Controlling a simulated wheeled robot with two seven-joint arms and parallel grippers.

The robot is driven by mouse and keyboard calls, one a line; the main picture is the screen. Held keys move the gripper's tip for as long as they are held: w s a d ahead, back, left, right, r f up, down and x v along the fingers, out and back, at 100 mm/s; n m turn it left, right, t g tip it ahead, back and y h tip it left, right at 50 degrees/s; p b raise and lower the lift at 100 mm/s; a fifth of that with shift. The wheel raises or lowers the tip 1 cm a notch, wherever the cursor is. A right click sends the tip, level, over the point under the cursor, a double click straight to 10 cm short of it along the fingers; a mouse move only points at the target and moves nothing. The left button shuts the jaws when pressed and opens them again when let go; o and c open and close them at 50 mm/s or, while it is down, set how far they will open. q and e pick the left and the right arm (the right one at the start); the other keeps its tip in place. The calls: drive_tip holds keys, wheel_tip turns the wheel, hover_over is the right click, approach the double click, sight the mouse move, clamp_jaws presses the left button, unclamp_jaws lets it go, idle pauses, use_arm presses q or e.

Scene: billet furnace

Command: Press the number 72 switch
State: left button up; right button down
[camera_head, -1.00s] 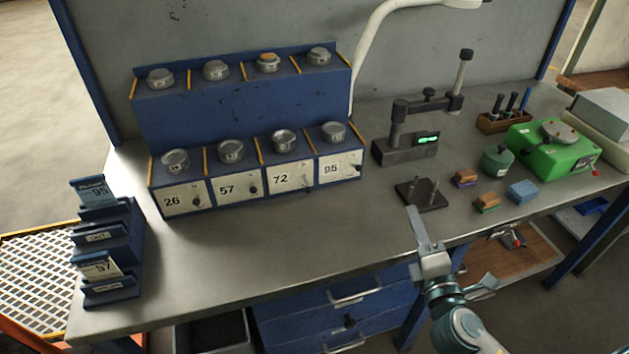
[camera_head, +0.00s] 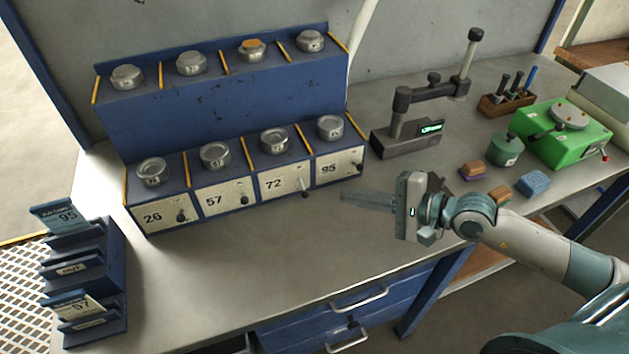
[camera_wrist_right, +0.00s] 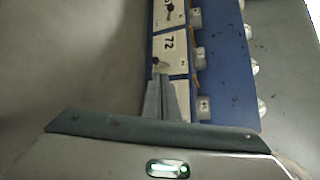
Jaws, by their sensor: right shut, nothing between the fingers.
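The blue rack (camera_head: 230,110) has a lower row of white panels marked 26, 57, 72 and 95, each with a small toggle switch. The number 72 panel (camera_head: 272,185) is third from the left, and its switch (camera_head: 305,193) sits at its lower right. In the right wrist view the 72 panel (camera_wrist_right: 172,43) is ahead of the fingers, with its switch (camera_wrist_right: 160,66) near the fingertips. My right gripper (camera_head: 343,196) is shut and empty, pointing left, just right of the 72 switch and apart from it in the head view. My left gripper is not in view.
A blue card holder (camera_head: 95,270) with cards 95 and 57 stands at the left. A dial stand (camera_head: 410,130), a green device (camera_head: 560,140), a green round pot (camera_head: 503,149) and small blocks (camera_head: 533,183) are at the right. The bench front is clear.

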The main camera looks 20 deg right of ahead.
sight(303, 187)
drive_tip(key=shift+w+d+f+n+h, duration=0.25)
drive_tip(key=shift+d+f+n+h, duration=0.15)
drive_tip(key=shift+d+n, duration=0.2)
drive_tip(key=shift+w+a, duration=0.15)
drive_tip(key=shift+p+x, duration=0.55)
drive_tip(key=shift+x, duration=0.3)
drive_tip(key=p+x, duration=0.2)
drive_tip(key=x, duration=0.5)
drive_tip(key=shift+p, duration=0.3)
drive_tip(key=shift+w+a+f, duration=0.2)
drive_tip(key=shift+a+f, duration=0.05)
drive_tip(key=shift+a, duration=0.15)
